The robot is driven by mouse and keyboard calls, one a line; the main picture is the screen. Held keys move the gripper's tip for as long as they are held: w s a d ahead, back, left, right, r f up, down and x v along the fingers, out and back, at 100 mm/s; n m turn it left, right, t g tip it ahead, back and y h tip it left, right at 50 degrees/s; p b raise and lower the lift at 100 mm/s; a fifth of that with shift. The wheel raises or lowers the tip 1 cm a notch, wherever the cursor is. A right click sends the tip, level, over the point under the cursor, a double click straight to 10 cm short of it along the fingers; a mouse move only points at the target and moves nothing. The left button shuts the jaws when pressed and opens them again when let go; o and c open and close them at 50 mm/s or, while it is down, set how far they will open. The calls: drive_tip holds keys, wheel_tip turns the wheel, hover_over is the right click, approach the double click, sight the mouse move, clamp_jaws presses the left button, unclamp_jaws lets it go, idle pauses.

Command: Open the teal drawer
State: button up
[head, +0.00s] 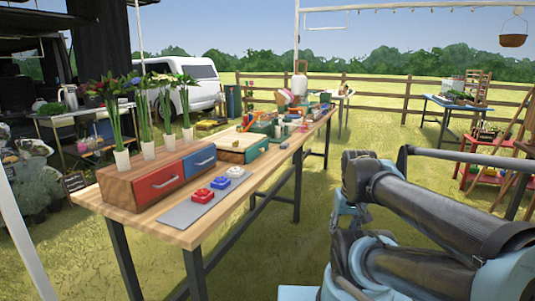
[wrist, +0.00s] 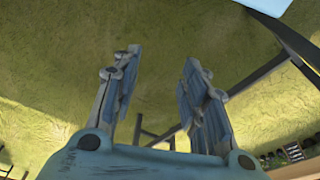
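A wooden box on the long table carries a red drawer (head: 158,184) and a blue drawer (head: 201,161), each with a metal handle and both looking shut. Behind it sits a low wood-topped box with a teal-green front (head: 257,150); I cannot make out a handle on it. My gripper (wrist: 155,75) is open and empty in the wrist view, with grass below it. My gripper does not show clearly in the head view; my folded arm fills the lower right, apart from the table.
A grey panel (head: 180,216) with red, blue and white buttons lies in front of the drawers. White vases (head: 122,161) with flowers stand on the drawer box. The table (head: 122,205) holds clutter farther back. Grass lies clear between table and arm.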

drive_tip(key=w+a+r+n+y, duration=0.2)
drive_tip(key=w+a+r+y, duration=0.15)
drive_tip(key=w, duration=0.55)
drive_tip(key=w+a+r+n+t+y, duration=0.1)
drive_tip(key=w+a+r+n+y, duration=0.2)
drive_tip(key=w+a, duration=0.35)
drive_tip(key=w+a+r+n+y, duration=0.2)
drive_tip(key=w+a+r+y, duration=0.1)
drive_tip(key=w, duration=0.8)
drive_tip(key=w+n+t+y, duration=0.1)
drive_tip(key=w+n+y, duration=0.2)
drive_tip(key=w, duration=0.7)
drive_tip(key=n+t+y, duration=0.2)
drive_tip(key=n+y, duration=0.2)
approach(267, 158)
drive_tip(key=w+a+r, duration=0.1)
drive_tip(key=a, duration=0.2)
drive_tip(key=w+a+r, duration=0.1)
drive_tip(key=a, duration=0.2)
drive_tip(key=w+a+r, duration=0.1)
drive_tip(key=a, duration=0.2)
drive_tip(key=shift+w+a+r, duration=0.1)
drive_tip(key=shift+w+r, duration=0.2)
drive_tip(key=shift+w, duration=0.05)
drive_tip(key=shift+c, duration=0.2)
clamp_jaws()
